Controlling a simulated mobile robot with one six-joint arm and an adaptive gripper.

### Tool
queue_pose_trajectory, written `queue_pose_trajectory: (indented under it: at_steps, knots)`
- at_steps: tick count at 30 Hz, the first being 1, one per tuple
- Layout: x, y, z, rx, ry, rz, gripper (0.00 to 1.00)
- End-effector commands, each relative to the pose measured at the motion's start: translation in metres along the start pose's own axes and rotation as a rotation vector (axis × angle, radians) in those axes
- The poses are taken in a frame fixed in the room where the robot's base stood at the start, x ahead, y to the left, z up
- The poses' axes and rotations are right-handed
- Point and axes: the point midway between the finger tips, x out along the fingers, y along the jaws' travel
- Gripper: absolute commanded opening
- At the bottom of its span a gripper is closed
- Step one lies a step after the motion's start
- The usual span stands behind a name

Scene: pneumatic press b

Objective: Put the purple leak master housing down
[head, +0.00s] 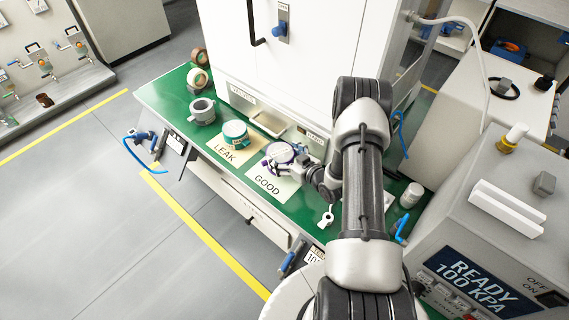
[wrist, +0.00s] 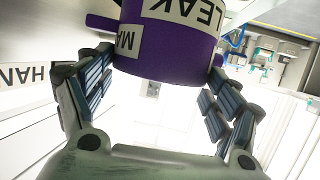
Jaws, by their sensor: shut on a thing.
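The purple leak master housing (wrist: 165,60) fills the top of the wrist view, with white labels reading LEAK and MA. The padded fingers of my gripper (wrist: 160,85) are shut on it from both sides. In the head view the housing (head: 277,152) shows as a pale-topped, purple-edged round thing over the far part of the white GOOD mat (head: 266,186). My gripper (head: 289,163) reaches it from the right. I cannot tell whether the housing touches the mat. A teal-banded housing (head: 235,131) stands on the yellow LEAK mat (head: 222,149), left of it.
The green bench top (head: 165,95) holds a grey ring-shaped part (head: 202,111) and tape rolls (head: 198,78) at the left. A white cabinet (head: 300,60) stands close behind. A small white part (head: 327,215) lies right of the GOOD mat. A grey READY machine (head: 490,230) stands at the right.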

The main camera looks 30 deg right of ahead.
Motion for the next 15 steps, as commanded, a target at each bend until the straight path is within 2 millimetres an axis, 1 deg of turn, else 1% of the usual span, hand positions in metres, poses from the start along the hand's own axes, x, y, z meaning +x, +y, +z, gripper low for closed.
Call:
queue_pose_trajectory:
  at_steps: [3, 6, 9, 15]
  knots:
    - [0.006, 0.000, 0.017, 0.000, 0.002, 0.000, 0.38]
    - [0.011, 0.000, 0.031, 0.000, 0.003, 0.000, 0.38]
    - [0.013, 0.001, 0.034, -0.001, 0.004, 0.000, 0.38]
    - [0.013, 0.001, 0.033, -0.001, 0.004, 0.001, 0.38]
